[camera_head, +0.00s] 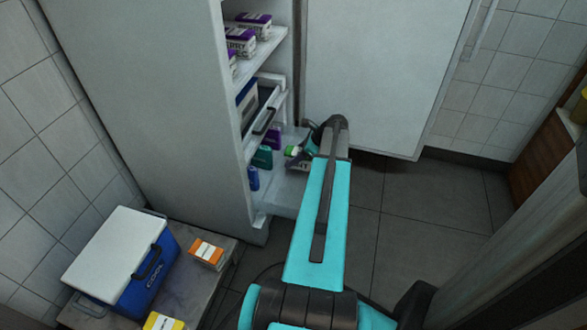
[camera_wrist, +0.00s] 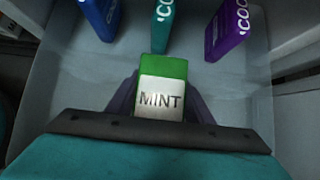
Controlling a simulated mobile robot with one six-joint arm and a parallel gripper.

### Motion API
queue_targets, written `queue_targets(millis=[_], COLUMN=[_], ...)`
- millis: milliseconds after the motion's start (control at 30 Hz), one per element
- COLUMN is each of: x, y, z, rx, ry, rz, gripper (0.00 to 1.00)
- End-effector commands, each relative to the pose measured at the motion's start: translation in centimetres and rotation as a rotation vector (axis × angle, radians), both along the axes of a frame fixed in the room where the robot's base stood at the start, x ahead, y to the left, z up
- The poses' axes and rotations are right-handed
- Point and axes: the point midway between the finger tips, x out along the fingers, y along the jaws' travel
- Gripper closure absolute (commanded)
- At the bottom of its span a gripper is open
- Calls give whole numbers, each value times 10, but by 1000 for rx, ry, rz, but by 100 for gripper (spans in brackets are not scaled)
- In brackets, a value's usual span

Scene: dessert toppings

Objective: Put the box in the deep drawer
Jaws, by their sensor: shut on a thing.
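A green box with a white label reading "MINT" (camera_wrist: 162,98) is between the two fingers of my gripper (camera_wrist: 162,104) in the wrist view. My gripper is shut on it. In the head view, my gripper (camera_head: 302,153) is over the pulled-out bottom drawer (camera_head: 286,197) of the open fridge, and the box's green end (camera_head: 291,150) shows beside it. The drawer's pale floor (camera_wrist: 75,95) lies beneath the box in the wrist view. I cannot tell whether the box touches that floor. My arm hides part of the drawer's right side.
Blue (camera_wrist: 102,15), teal (camera_wrist: 162,22) and purple (camera_wrist: 226,28) containers stand in the drawer beyond the box. The fridge door (camera_head: 385,75) is open. A blue cooler (camera_head: 128,262), an orange box (camera_head: 206,252) and a yellow box (camera_head: 163,322) are on a low table.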

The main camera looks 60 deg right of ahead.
Motion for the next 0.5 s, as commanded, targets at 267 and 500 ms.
queue_targets(millis=[267, 500], x=[-1, 0], y=[-1, -1], z=[0, -17], rx=[0, 1], ry=[-1, -1], rz=[-1, -2], gripper=[89, 89])
